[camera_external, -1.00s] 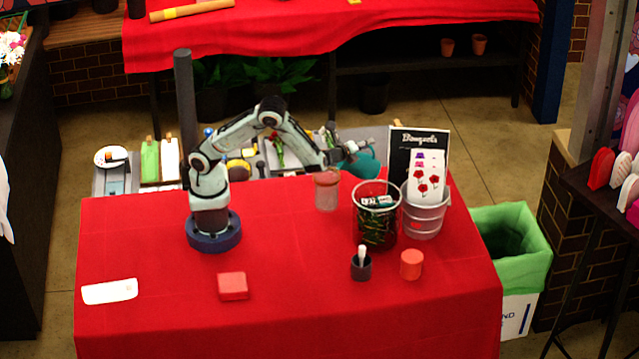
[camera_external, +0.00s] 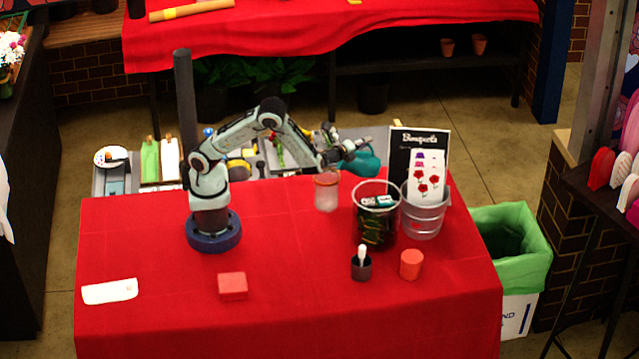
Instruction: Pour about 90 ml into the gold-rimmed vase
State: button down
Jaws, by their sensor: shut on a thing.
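The clear vase (camera_external: 326,194) stands upright on the red table, right of my arm's base. A brownish-gold band shows at its rim, and its lower part looks pale. My gripper (camera_external: 347,153) is shut on a teal vessel (camera_external: 366,163), just above and right of the vase. The vessel looks tilted. Its spout and the exact grip are too small to make out. I cannot see a stream, and the water level in the vase is unclear.
A glass container with dark contents (camera_external: 376,228) and a clear bucket holding cards (camera_external: 424,218) stand close to the right. A black sign (camera_external: 407,144) is behind.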

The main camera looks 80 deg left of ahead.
aim_at(373, 154)
jog(key=shift+s+a+r+n+t+y, duration=0.15)
jog(key=shift+s+r+n, duration=0.1)
jog(key=shift+s, duration=0.3)
jog(key=shift+s+a+r+n+t+y, duration=0.15)
jog(key=shift+s+r+n, duration=0.1)
jog(key=shift+s, duration=0.25)
jog(key=shift+d, duration=0.1)
jog(key=w+f+g, duration=0.1)
jog(key=w+f+m, duration=0.1)
jog(key=w+f+m+g+h, duration=0.1)
jog(key=w, duration=0.1)
jog(key=shift+w+d+g, duration=0.1)
jog(key=shift+d+g, duration=0.2)
jog(key=shift+d, duration=0.1)
jog(key=shift+w+d+f+m+g, duration=0.1)
jog(key=shift+w+f+m+g, duration=0.15)
jog(key=shift+f+m+g, duration=0.25)
jog(key=shift+w+f+m+g, duration=0.25)
jog(key=shift+f+m+g, duration=0.05)
jog(key=shift+f, duration=0.25)
jog(key=shift+w+f, duration=0.1)
dwell(0.8)
